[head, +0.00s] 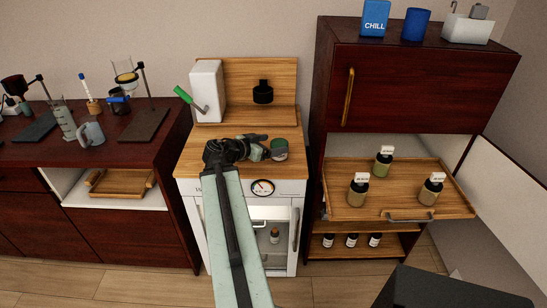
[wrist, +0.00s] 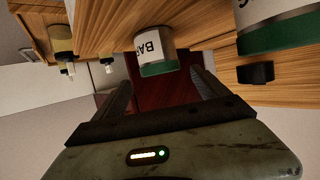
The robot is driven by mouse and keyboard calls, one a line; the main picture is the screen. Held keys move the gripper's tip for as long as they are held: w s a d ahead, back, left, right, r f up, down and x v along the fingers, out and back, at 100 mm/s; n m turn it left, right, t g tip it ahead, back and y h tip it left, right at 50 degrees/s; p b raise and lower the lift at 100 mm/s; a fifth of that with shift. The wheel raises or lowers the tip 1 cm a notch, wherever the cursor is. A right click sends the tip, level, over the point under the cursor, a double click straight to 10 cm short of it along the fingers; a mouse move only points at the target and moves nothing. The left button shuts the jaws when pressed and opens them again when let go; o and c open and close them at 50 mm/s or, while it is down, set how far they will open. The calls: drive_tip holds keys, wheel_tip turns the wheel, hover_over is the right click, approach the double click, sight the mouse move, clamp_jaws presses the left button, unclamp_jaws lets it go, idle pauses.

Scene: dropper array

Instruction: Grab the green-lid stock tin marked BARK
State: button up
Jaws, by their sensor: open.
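The tin marked with letters reading "BA", the rest cut off (wrist: 155,47), has a white label and a green lid in the wrist view. It appears upside down there, ahead of my gripper (wrist: 162,80), between the lines of the two fingers. The fingers are open and empty. In the head view a green-lid tin (head: 280,150) stands on the wooden counter, just right of my gripper (head: 264,149). A second green-lid tin (wrist: 280,30), larger in the picture, sits at the upper right of the wrist view. Its label is mostly cut off.
The dark cabinet (head: 335,110) is to the right, with a pulled-out wooden tray (head: 385,208) holding three labelled bottles. A small black block (wrist: 255,73) is near the second tin.

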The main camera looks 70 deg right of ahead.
sight(284, 145)
drive_tip(key=shift+w+f+b, duration=0.1)
drive_tip(key=shift+f+b, duration=0.4)
drive_tip(key=shift+f, duration=0.45)
drive_tip(key=shift+b+x, duration=1.25)
drive_tip(key=shift+x, duration=2.5)
drive_tip(key=shift+r, duration=0.15)
drive_tip(key=c, duration=1.6)
